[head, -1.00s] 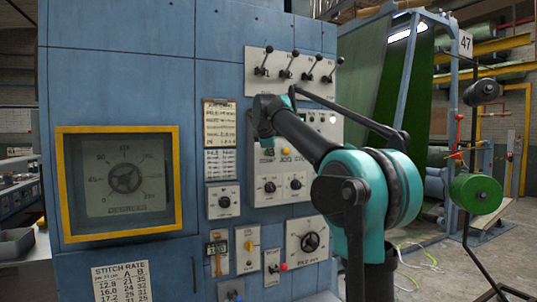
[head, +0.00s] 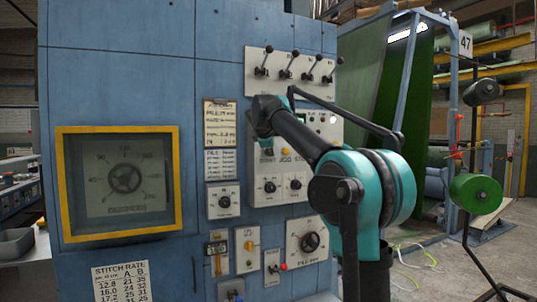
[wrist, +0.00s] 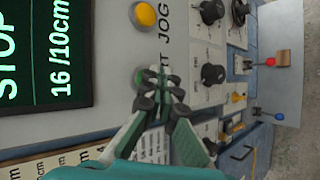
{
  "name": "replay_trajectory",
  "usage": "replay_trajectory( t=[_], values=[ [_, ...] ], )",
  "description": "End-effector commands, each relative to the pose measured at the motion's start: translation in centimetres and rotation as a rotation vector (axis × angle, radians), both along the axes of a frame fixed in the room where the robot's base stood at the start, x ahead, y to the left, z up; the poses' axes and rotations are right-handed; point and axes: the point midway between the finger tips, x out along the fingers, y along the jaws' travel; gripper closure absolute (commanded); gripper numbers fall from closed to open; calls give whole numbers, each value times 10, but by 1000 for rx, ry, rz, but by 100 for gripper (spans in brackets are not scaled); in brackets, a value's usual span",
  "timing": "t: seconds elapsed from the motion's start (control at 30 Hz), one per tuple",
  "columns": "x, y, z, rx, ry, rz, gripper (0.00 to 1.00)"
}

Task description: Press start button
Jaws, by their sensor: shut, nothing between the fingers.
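The control panel (wrist: 180,50) fills the middle of the wrist view, which is turned on its side. The green start button (wrist: 139,77) is mostly hidden behind my fingertips, beside the partly covered START label. My gripper (wrist: 155,80) is shut and empty, its tips over the edge of the button. I cannot tell whether they touch it. The yellow jog button (wrist: 145,15) is clear of the gripper.
A dark display (wrist: 45,55) reads STOP and 16 /10cm. Black knobs (wrist: 212,74) sit beside the buttons. Several levers (head: 290,66) stick out above the panel in the head view. A clipboard (head: 220,140) hangs to its left.

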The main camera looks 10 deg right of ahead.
Motion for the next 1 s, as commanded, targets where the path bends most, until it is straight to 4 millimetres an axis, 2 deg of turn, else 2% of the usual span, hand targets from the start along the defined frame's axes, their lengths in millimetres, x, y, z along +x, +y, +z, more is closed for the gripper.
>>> replay_trajectory(
  t=[1.0],
  values=[
    [8,3,0,0,0,0,100]
  ],
)
